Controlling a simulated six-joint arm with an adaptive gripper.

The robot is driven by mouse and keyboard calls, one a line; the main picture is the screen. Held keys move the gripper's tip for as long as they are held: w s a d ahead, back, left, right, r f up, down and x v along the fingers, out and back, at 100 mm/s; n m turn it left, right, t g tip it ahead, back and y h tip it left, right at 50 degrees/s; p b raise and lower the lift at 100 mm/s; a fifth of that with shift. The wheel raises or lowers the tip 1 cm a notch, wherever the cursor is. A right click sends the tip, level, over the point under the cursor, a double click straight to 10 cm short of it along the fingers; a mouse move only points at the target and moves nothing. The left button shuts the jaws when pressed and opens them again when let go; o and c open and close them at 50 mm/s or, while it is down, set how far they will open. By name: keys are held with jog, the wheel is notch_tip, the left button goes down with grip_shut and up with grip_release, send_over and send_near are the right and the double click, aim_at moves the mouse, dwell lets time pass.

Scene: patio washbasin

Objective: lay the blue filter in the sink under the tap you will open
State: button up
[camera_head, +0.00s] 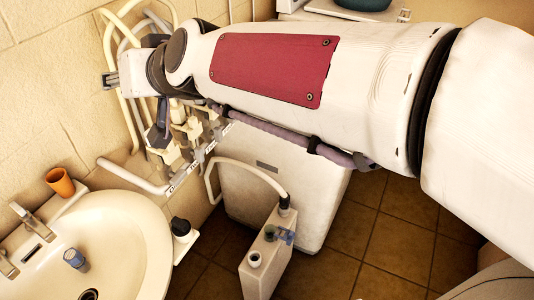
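A small blue-grey cylinder (75,259), which looks like the blue filter, is in the white sink (150,245) at the lower left. It sits on the inner slope near the tap side, apart from the dark drain hole. One tap (30,220) is on the sink's back rim, and a second tap (6,265) is partly cut off by the left picture edge. My gripper (158,135) is dark and small at the far end of my arm, by the wall pipes, above and apart from the sink. Its fingertips are not clear against the pipes.
An orange cup (60,182) stands on the sink's back corner. Pale pipes and valves (185,145) run along the wall. A black-topped item (181,228) is right of the sink. A white canister (262,262) with a hose stands before a large white box (255,185). Tiled floor (385,235) is clear at right.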

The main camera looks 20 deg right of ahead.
jog(key=s+d+f+g+h, duration=0.1)
jog(key=s+d+f+h, duration=0.1)
jog(key=s+d+f, duration=0.3)
jog(key=s+d+f+m+g+h, duration=0.1)
jog(key=s+d+f, duration=0.4)
jog(key=s+d, duration=0.6)
jog(key=s+d+f+g+h, duration=0.3)
jog(key=s+d+f, duration=0.3)
jog(key=s+d, duration=0.2)
jog(key=shift+s+d+m+h, duration=0.2)
jog(key=shift+s+m+h, duration=0.15)
jog(key=shift+s, duration=0.4)
